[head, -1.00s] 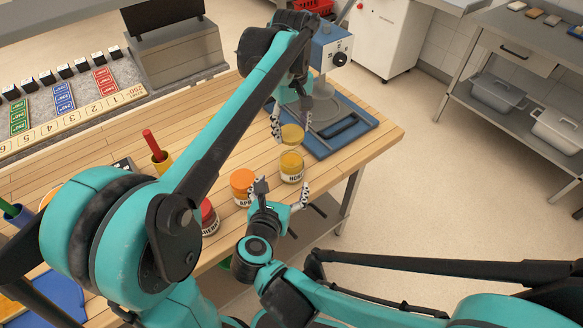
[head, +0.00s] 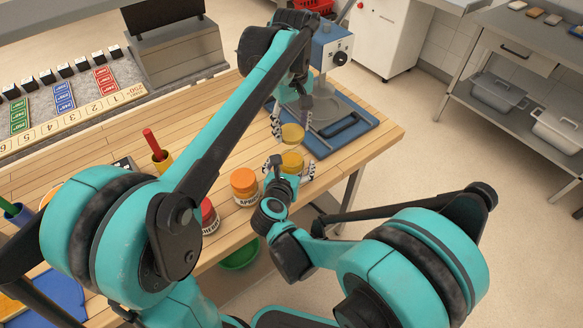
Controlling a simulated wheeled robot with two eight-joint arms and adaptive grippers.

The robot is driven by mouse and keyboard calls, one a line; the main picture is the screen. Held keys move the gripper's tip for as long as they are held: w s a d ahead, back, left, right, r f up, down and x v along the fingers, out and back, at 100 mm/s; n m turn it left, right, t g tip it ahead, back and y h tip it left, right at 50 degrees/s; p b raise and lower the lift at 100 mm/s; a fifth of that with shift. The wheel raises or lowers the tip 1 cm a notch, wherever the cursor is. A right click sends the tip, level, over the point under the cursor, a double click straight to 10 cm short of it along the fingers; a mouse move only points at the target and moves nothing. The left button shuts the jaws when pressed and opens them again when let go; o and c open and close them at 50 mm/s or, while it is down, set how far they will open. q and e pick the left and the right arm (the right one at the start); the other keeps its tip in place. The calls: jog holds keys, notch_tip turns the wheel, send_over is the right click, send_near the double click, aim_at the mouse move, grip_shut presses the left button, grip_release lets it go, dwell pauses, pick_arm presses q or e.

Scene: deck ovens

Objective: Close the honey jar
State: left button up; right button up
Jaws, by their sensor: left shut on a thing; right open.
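The honey jar (head: 292,160) stands on the wooden table near its right front corner, with its label now hidden. My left gripper (head: 291,126) is above it, shut on the yellow honey lid (head: 292,134). The lid is over the jar's mouth; whether it touches the rim I cannot tell. My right gripper (head: 291,170) is open at the honey jar, one finger on the jar's left and one on its right. Contact of these fingers with the glass is not clear.
An orange-lidded jar (head: 244,184) stands close left of my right gripper, and a red-lidded jar (head: 209,214) beyond it. A blue tray (head: 368,125) and a blue-grey machine (head: 331,47) are behind. The table's front edge is close by.

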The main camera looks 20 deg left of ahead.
jog(key=c, duration=1.8)
pick_arm(q)
send_over(292, 160)
jog(key=shift+f, duration=2.5)
jog(key=shift+f, duration=0.1)
jog(key=shift+f, duration=0.8)
jog(key=shift+f, duration=0.55)
